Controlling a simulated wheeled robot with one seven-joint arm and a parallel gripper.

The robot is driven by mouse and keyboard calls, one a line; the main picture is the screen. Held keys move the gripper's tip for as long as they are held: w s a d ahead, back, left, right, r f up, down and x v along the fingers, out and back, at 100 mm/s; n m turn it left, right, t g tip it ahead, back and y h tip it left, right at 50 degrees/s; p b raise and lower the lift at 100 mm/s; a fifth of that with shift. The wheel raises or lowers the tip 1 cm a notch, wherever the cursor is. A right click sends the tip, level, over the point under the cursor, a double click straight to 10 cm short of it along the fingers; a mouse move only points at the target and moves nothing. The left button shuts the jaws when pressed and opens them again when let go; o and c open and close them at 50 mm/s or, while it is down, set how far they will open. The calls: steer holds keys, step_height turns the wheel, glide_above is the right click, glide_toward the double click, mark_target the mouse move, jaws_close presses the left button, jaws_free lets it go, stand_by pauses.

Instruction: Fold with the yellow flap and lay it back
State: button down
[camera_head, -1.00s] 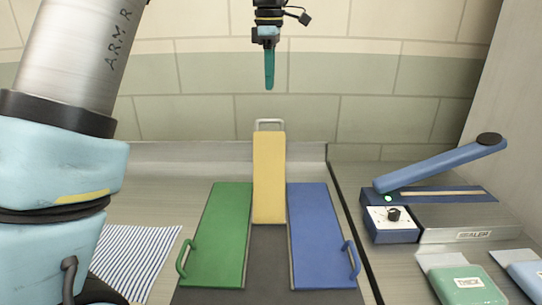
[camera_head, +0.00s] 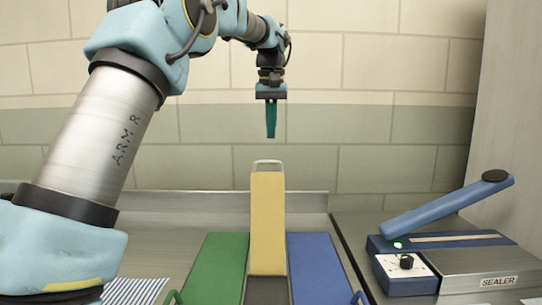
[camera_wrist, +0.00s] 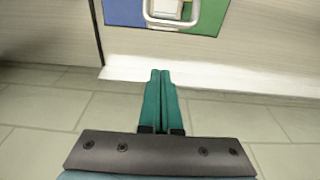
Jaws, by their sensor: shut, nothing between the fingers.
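The yellow flap (camera_head: 267,225) stands out between the green flap (camera_head: 217,265) and the blue flap (camera_head: 318,262), above a dark base (camera_head: 266,290). It looks tilted up, with its far end raised, though the exact angle is hard to tell. A pale metal handle (camera_head: 268,162) tops its far end; the handle also shows at the top of the wrist view (camera_wrist: 148,12). My gripper (camera_head: 271,137) points down above the handle, apart from it. In the wrist view its teal fingers (camera_wrist: 160,75) are together and empty.
A sealer (camera_head: 470,268) with a raised blue arm (camera_head: 447,206) stands at the right. A striped cloth (camera_head: 135,290) lies at the lower left. The tiled wall (camera_head: 390,155) rises behind the table's back edge (camera_head: 210,204).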

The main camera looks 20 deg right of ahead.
step_height(320, 180, down, 6)
steer(key=s+a+p, duration=0.1)
steer(key=s, duration=0.1)
steer(key=shift+s+f+p, duration=0.15)
steer(key=shift+s+p, duration=0.15)
steer(key=shift+p, duration=0.05)
steer(key=shift+a, duration=0.1)
